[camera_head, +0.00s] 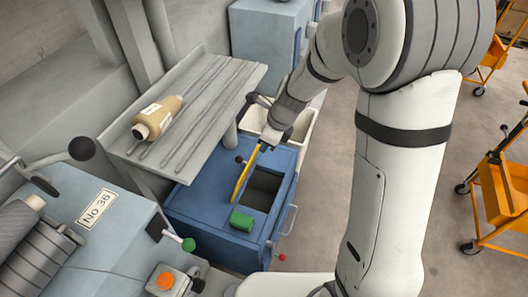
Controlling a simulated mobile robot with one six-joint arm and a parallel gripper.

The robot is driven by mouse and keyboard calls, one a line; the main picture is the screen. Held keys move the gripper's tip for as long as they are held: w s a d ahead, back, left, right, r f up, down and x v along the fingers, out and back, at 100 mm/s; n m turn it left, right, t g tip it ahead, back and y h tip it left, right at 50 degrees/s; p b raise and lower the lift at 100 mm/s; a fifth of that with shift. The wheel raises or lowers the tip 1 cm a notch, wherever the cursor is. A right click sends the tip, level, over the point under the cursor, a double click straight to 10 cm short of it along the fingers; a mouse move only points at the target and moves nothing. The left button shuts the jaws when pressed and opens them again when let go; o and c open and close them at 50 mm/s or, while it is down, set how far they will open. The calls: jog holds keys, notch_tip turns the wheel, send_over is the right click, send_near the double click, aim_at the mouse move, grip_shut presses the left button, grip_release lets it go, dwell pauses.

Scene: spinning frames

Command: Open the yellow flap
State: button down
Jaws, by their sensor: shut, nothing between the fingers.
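The yellow flap (245,174) shows as a narrow, tilted yellow strip on top of the blue cabinet (201,207). It stands raised along the left side of a dark rectangular opening (262,188), which is uncovered. My gripper (265,145) is shut and empty, at the upper end of the flap. I cannot tell whether its fingertips touch the flap. My arm comes in from the right, and the wrist hides part of what lies behind it.
A green block (242,220) sits at the opening's near edge. A grey slatted shelf (205,110) with a brown bobbin (157,117) overhangs on the left. A pale bin (302,127) stands behind the cabinet. Orange carts (500,190) stand right; the floor between is clear.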

jog(key=s+d+f+t+y+b, duration=0.2)
jog(key=d+f+t+y+b, duration=0.1)
jog(key=d+f+y+b, duration=0.75)
jog(key=w+a+f+h+b, duration=0.2)
jog(key=w+a+h+b, duration=0.1)
jog(key=a, duration=0.9)
jog(key=shift+w+a+b, duration=0.25)
jog(key=shift+w+b, duration=0.25)
jog(key=shift+b, duration=0.05)
